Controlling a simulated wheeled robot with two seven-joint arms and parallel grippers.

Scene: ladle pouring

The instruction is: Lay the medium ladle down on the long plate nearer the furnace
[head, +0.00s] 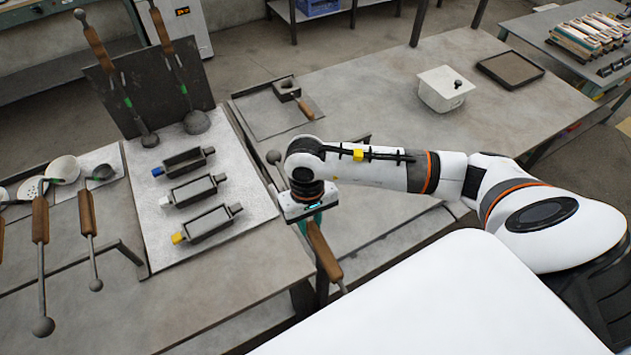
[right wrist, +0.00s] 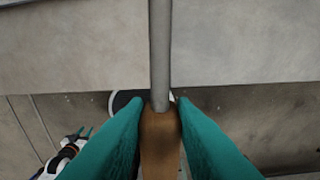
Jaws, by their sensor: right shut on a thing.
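My right gripper (head: 318,218) is shut on the brown wooden handle (head: 323,250) of a ladle, over the gap between the two tables. In the right wrist view the handle (right wrist: 160,140) sits between the teal fingers, and a grey rod (right wrist: 160,50) runs straight on from it. A grey round end (head: 273,157) shows past my wrist; I cannot tell if it is this ladle's knob or bowl. The ladle's other end is cut off from sight by my white body. A long pale plate (head: 262,205) lies on the left table.
Three small moulds (head: 187,162) stand on the pale plate. Two ladles lean on a dark board (head: 112,88). More ladles (head: 40,220) lie at the left. A white lidded box (head: 440,95) and a dark tray (head: 510,70) are on the right table. Its middle is clear.

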